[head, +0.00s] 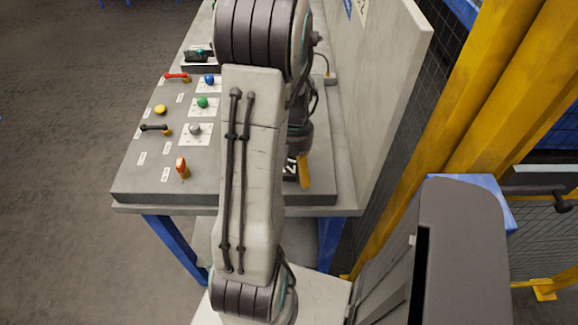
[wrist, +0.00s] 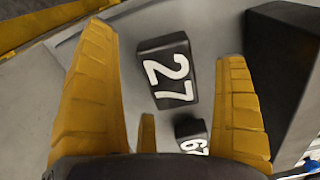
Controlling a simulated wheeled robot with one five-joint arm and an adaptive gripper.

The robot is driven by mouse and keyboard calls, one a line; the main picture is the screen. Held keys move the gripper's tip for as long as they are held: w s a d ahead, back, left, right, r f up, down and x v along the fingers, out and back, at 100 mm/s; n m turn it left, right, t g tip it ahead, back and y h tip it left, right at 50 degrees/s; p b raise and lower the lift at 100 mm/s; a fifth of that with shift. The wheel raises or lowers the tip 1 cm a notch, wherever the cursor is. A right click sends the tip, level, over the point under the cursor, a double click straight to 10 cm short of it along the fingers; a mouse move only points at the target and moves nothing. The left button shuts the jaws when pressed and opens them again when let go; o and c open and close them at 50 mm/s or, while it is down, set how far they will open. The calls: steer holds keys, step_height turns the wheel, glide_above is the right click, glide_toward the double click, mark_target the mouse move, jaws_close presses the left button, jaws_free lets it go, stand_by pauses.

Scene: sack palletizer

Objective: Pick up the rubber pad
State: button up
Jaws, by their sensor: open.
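My gripper (wrist: 165,48) shows in the wrist view with its yellow fingers spread wide apart. A black block marked with a white 27 (wrist: 162,50) lies on the grey surface, seen between the fingers, with nothing gripping it. A smaller-looking black block marked 67 (wrist: 188,127) is closer to the palm, partly hidden by it. I cannot tell which of these, if either, is the rubber pad. In the head view my arm hides most of this area; one yellow finger of my gripper (head: 304,171) shows beside a black and white marked block (head: 290,168).
The grey bench (head: 135,190) carries a red-handled lever (head: 177,76), a blue knob (head: 209,79), a green knob (head: 202,103) and an orange switch (head: 181,165) left of my arm. An upright panel (head: 385,80) borders the right. A dark box (wrist: 275,65) stands right of the fingers.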

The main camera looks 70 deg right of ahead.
steer(key=c, duration=1.3)
steer(key=shift+r, duration=0.15)
steer(key=shift+r, duration=0.45)
steer(key=r, duration=0.3)
steer(key=shift+w+a+r+b, duration=0.15)
steer(key=shift+w+r+b, duration=0.05)
steer(key=shift+b, duration=0.1)
steer(key=w+a+r+b, duration=0.1)
steer(key=w+a+r, duration=0.5)
steer(key=w+a, duration=0.1)
steer(key=shift+w+a+r, duration=0.15)
steer(key=shift+a+r, duration=0.05)
steer(key=shift+a, duration=0.5)
